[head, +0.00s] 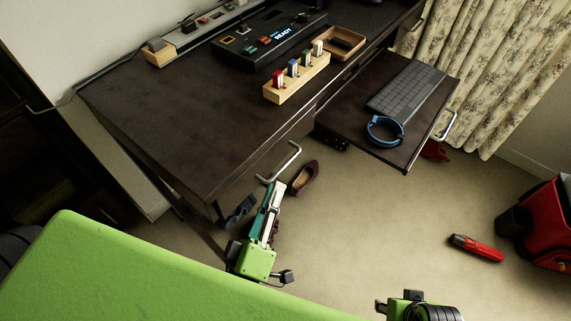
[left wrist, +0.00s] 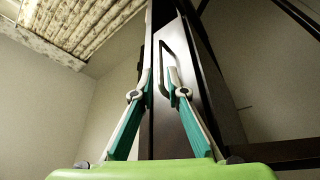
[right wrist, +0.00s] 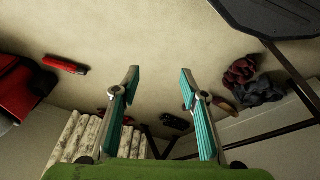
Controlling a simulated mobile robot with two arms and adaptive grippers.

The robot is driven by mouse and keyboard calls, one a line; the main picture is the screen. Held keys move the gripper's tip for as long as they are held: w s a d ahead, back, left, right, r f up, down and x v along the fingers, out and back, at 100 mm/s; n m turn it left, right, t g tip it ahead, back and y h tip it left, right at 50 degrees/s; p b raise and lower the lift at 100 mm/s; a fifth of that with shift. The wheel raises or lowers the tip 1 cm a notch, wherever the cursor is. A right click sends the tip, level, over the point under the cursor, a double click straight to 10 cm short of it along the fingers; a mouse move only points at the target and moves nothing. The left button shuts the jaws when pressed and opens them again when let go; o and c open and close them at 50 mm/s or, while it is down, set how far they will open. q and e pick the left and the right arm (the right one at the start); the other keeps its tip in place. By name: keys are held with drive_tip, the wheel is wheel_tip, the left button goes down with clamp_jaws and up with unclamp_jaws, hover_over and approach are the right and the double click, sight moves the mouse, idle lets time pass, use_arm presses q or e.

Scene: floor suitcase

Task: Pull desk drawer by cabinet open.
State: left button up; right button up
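The dark brown desk (head: 180,110) has a drawer at its near end with a silver bar handle (head: 283,163). The drawer front looks flush with the desk. My left gripper (head: 275,190) points up at this handle from just below. In the left wrist view, the handle (left wrist: 163,55) lies beyond the fingertips of the left gripper (left wrist: 160,75), which are apart; contact cannot be told. My right gripper shows open and empty in the right wrist view (right wrist: 160,74), above the floor. Its fingers are hidden in the head view.
A keyboard tray (head: 425,135) sticks out from the desk, holding a keyboard (head: 407,88) and blue headband-like ring (head: 384,131). A dark cabinet (head: 40,150) stands at left.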

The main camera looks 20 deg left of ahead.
sight(285, 165)
use_arm(q)
drive_tip(key=x, duration=0.7)
drive_tip(key=shift+w, duration=0.15)
use_arm(e)
drive_tip(key=shift+r, duration=0.65)
use_arm(q)
drive_tip(key=c, duration=0.4)
drive_tip(key=shift+d, duration=0.1)
use_arm(e)
drive_tip(key=shift+d, duration=0.1)
